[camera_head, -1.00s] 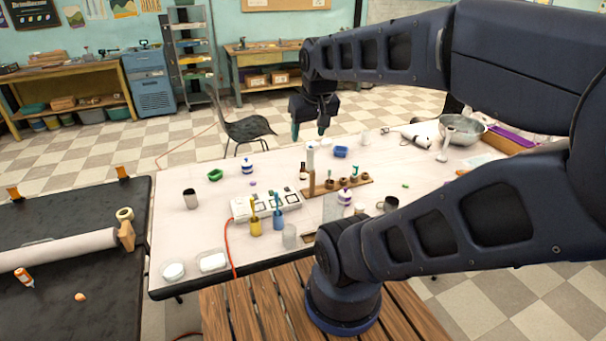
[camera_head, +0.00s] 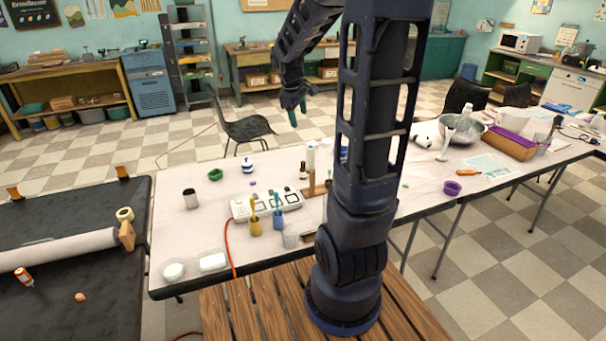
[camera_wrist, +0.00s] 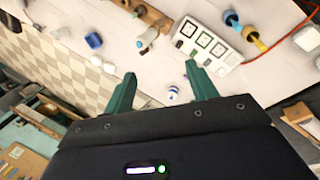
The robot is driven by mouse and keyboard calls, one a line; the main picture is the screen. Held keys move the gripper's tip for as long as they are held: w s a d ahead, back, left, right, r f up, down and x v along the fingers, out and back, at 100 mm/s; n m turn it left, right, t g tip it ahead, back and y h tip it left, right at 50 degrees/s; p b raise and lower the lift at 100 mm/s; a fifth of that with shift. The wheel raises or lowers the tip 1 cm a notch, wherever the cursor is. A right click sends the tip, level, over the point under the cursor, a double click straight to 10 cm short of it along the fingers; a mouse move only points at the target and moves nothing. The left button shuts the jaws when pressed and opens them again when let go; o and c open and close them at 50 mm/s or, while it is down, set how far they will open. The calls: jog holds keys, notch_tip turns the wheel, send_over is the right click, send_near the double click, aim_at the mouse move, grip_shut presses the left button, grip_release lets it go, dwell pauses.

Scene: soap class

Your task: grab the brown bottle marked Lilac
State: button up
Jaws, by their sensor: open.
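A small dark brown bottle (camera_head: 303,170) with a pale label stands on the white table, just left of a tall white cylinder (camera_head: 311,155). Its lettering is too small to read. My gripper (camera_head: 298,108) hangs high above the far side of the table, above and behind the bottle. In the wrist view my gripper (camera_wrist: 160,75) has its two green fingers wide apart with nothing held between them. A dark brown shape (camera_wrist: 143,50) beside the white cylinder may be the bottle, but I cannot tell for sure.
A white panel with square markings (camera_head: 268,205), yellow (camera_head: 255,227) and blue (camera_head: 279,221) cups, and a blue-and-white striped bottle (camera_head: 247,166) stand nearby. A wooden rack partly shows behind my arm. A metal bowl (camera_head: 464,130) stands farther right.

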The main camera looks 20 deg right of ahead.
jog(key=w+d+f+n+g+h, duration=0.1)
jog(key=w+d+f+n, duration=0.3)
jog(key=w+f, duration=0.7)
jog(key=n+g+h, duration=0.1)
jog(key=n, duration=0.5)
send_near(303, 171)
jog(key=w+d, duration=0.1)
jog(key=w, duration=0.1)
jog(key=x, duration=0.9)
jog(key=shift+s+d+f, duration=0.2)
jog(key=shift+d+f, duration=0.1)
jog(key=shift+d, duration=0.05)
jog(key=c, duration=1.1)
